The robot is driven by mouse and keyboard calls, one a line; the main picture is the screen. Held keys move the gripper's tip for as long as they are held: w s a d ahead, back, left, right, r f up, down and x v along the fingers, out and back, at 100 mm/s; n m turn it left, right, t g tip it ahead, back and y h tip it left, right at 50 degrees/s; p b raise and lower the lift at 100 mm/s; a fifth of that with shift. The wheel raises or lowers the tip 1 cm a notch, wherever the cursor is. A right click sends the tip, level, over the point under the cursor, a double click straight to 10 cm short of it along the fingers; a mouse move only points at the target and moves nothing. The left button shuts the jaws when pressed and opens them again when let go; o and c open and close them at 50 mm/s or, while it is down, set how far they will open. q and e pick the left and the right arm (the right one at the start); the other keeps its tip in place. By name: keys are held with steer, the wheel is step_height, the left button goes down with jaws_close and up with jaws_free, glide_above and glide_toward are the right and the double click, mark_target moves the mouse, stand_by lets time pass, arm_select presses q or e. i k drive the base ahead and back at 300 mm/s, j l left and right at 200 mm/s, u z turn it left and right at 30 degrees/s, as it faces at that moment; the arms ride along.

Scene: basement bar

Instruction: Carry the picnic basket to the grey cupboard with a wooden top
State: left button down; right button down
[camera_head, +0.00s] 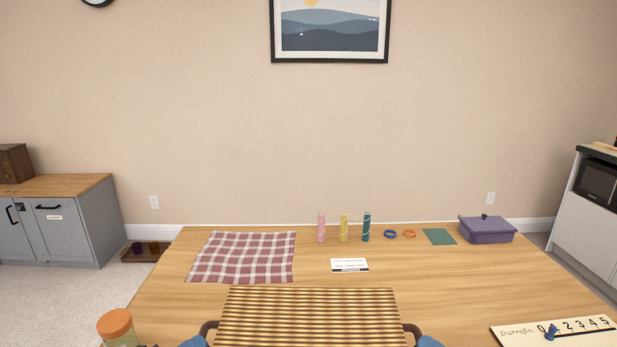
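The picnic basket (308,318) is at the bottom middle of the head view, with a striped brown woven lid and a dark handle at each side. Its lower part is cut off by the frame edge, so I cannot tell whether it rests on the table or is held above it. A blue tip of my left gripper (193,342) shows at the left handle, and one of my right gripper (428,342) at the right handle. Their fingers are mostly out of frame. The grey cupboard (88,228) with a wooden top (75,185) stands at the far left against the wall.
The wooden table (465,280) holds a checked cloth (243,257), several small items, a purple box (487,230), a number board (510,334) and an orange-lidded jar (116,326). A brown box (14,163) sits on the cupboard top's left. A low tray (146,252) lies beside the cupboard.

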mark_target(68, 181)
steer(key=j, duration=1.4)
steer(key=k+j, duration=0.1)
steer(key=j, duration=1.25)
